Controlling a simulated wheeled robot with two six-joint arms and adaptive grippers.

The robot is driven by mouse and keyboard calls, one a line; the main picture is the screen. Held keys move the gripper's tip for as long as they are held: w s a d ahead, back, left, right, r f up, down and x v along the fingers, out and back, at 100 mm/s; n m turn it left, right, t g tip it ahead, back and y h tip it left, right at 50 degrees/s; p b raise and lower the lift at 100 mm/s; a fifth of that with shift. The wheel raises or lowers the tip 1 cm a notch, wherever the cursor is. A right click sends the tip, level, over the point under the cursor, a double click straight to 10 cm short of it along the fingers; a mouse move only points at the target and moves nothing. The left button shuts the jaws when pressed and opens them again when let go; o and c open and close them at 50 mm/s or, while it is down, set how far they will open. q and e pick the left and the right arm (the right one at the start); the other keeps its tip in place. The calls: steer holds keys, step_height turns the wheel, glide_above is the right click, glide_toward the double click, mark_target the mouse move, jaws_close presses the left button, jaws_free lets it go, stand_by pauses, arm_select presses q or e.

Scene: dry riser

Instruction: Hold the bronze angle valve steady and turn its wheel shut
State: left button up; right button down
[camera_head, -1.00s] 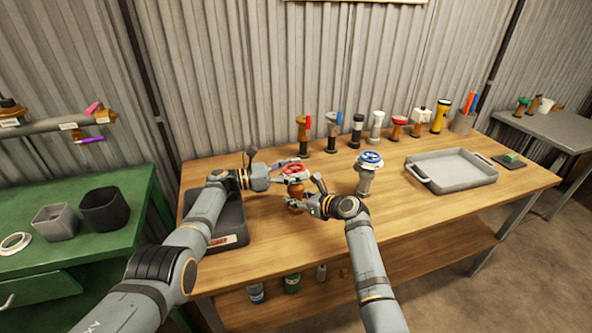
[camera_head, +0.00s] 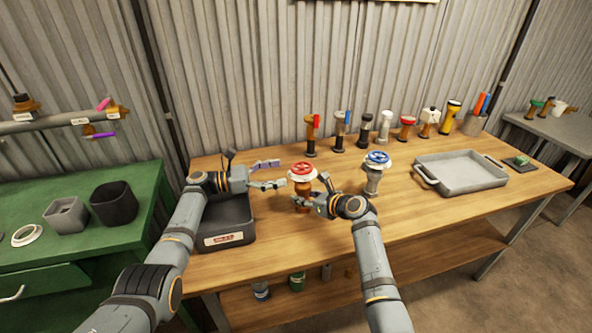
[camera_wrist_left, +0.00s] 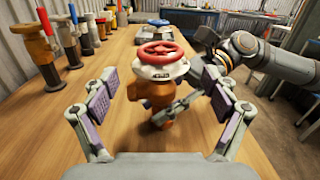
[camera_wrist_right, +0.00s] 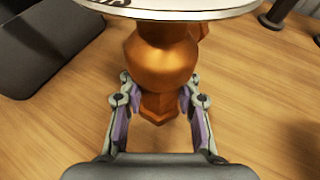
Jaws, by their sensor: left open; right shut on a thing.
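The bronze angle valve (camera_head: 303,189) stands upright on the wooden workbench, with a red wheel (camera_head: 302,168) above a white disc on top. My right gripper (camera_head: 318,204) is shut on the valve's lower body; the right wrist view shows its fingers on both sides of the bronze body (camera_wrist_right: 160,65). My left gripper (camera_head: 283,174) is open and empty, just left of the wheel at about its height. In the left wrist view the red wheel (camera_wrist_left: 159,53) and valve lie ahead, between and beyond the spread fingers, apart from them.
A grey valve with a blue wheel (camera_head: 377,160) stands to the right. A grey tray (camera_head: 462,171) lies further right. A dark bin (camera_head: 230,222) sits below my left arm. Several valves and tools line the back edge. The bench front is mostly clear.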

mark_target(304, 165)
arm_select(q)
steer(key=v, duration=0.4)
steer(key=shift+a, duration=0.15)
steer(key=shift+s+d+n+t+y, duration=1.2)
steer(key=shift+s+n+t+y, duration=1)
steer(key=shift+t, duration=0.9)
steer(key=shift+h, duration=0.4)
steer(key=x, duration=0.8)
steer(key=r+x, duration=0.1)
steer(key=x, duration=0.3)
steer(key=shift+w, duration=0.25)
steer(key=shift+c, duration=0.2)
